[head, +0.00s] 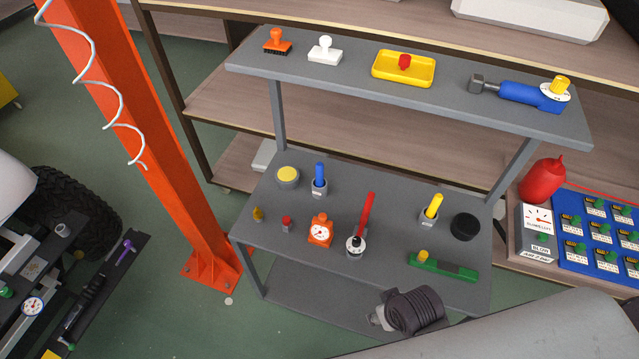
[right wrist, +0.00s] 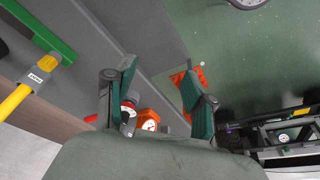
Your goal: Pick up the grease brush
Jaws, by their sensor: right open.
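An orange brush-like tool (head: 277,42) with dark bristles stands at the left of the cart's top shelf. On the lower shelf, a blue handle (head: 319,175), a red handle (head: 366,213) and a yellow handle (head: 432,207) stand up from small holders. I cannot tell for sure which of these is the grease brush. My right gripper (right wrist: 158,78) is open and empty in the right wrist view, its two dark green fingers apart. An orange gauge (right wrist: 148,121) shows beyond and between the fingers. My left gripper is not in view.
An orange post (head: 150,130) stands left of the cart.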

